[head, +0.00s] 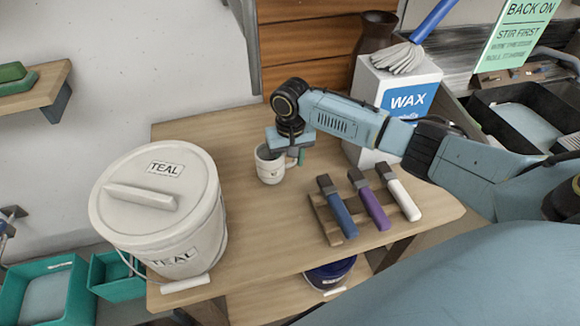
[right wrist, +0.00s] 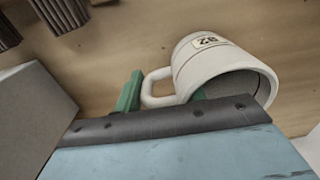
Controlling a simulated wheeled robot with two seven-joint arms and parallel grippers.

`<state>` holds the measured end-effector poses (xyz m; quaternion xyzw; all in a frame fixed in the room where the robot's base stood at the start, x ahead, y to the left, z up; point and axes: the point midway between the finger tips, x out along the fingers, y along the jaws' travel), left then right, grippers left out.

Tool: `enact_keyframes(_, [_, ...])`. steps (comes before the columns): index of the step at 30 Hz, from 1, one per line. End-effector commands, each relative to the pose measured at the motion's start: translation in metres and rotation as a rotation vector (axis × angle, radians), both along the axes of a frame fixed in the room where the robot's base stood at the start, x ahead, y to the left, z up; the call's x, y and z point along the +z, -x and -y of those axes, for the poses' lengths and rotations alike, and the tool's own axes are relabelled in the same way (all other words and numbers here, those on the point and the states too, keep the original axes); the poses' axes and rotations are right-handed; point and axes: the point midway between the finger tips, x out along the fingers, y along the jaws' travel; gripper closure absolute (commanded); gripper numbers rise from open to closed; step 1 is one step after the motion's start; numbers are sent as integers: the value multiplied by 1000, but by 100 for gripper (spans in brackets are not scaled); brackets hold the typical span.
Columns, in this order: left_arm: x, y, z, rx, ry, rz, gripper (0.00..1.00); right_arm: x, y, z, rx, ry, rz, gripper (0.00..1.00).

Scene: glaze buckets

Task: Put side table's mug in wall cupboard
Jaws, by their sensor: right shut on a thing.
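The white mug (head: 268,168) is at the side table (head: 245,265), right of the teal bucket, and looks upright. One green finger is outside the handle; the other is partly hidden at the mug's rim. I cannot tell whether the mug's base touches the tabletop. My left gripper is not in view. I see no wall cupboard.
A lidded TEAL bucket (head: 160,215) stands left of the mug. A wooden rack (head: 335,222) with several coloured-handled tools is at the right. A white WAX box (head: 375,85) and a dark vase (head: 375,35) stand behind. A wall shelf (head: 45,90) is at the upper left.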

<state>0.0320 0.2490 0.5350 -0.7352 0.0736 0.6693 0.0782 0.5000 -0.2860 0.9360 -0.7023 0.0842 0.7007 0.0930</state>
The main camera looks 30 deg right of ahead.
Motion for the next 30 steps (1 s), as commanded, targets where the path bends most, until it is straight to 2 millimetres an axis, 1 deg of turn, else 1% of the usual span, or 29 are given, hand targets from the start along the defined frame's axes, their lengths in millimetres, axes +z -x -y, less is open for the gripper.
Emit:
enact_keyframes(1, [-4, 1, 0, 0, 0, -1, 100, -1, -1, 0, 0, -1, 3, 98])
enact_keyframes(8, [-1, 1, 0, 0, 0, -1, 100, 1, -1, 0, 0, -1, 2, 98])
enact_keyframes(13, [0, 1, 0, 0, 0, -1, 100, -3, -1, 0, 0, -2, 1, 98])
enact_keyframes(14, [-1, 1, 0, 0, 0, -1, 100, -3, 0, 0, 1, -1, 1, 56])
enact_keyframes(18, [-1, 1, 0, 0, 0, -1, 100, -3, 0, 0, 1, -1, 1, 38])
enact_keyframes(26, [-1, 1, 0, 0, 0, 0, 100, -3, 0, 0, 0, -1, 1, 38])
enact_keyframes(28, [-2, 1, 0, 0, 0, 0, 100, 0, -1, 0, 0, 0, 2, 38])
enact_keyframes(30, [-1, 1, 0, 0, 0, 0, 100, 6, -1, 0, 1, -2, 1, 38])
